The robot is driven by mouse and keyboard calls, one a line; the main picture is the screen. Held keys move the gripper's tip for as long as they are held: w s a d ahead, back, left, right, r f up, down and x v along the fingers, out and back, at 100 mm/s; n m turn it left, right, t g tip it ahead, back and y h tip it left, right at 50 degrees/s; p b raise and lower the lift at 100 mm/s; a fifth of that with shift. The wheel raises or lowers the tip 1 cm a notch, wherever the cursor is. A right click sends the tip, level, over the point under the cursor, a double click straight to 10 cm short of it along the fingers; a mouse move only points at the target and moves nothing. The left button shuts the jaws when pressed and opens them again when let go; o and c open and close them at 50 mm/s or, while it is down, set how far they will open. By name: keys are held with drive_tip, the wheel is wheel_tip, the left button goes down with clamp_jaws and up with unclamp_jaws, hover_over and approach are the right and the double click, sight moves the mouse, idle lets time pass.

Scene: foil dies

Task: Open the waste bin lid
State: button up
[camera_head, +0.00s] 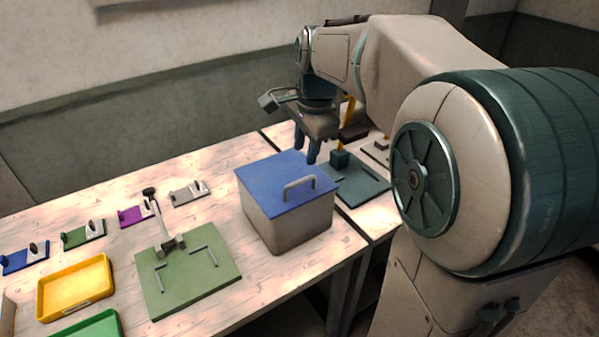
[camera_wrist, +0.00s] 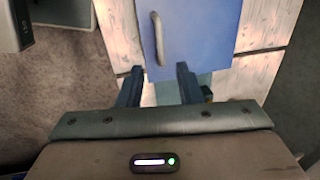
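The waste bin (camera_head: 288,228) is a light box on the wooden table, with a flat blue lid (camera_head: 262,183) that lies closed on top. A grey bar handle (camera_head: 300,186) stands on the lid near its front right edge. In the wrist view the blue lid (camera_wrist: 205,35) fills the upper middle, and its handle (camera_wrist: 158,38) lies ahead of the fingers. My gripper (camera_head: 306,158) points down above the lid's back right side, apart from the handle. In the wrist view my gripper (camera_wrist: 158,76) has its two fingers spread with nothing between them.
A dark teal plate (camera_head: 362,190) with a block and yellow post lies right of the bin. A green board (camera_head: 185,280) with a hammer-like tool, a yellow tray (camera_head: 75,288) and several small coloured plates occupy the left. Bare wood separates board and bin.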

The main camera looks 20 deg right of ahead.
sight(300, 181)
drive_tip(key=f, duration=0.3)
drive_tip(key=w+f, duration=0.1)
drive_tip(key=f, duration=0.4)
drive_tip(key=shift+w+a+f+p, duration=0.25)
drive_tip(key=shift+w+f+p, duration=0.05)
drive_tip(key=shift+f, duration=0.1)
clamp_jaws()
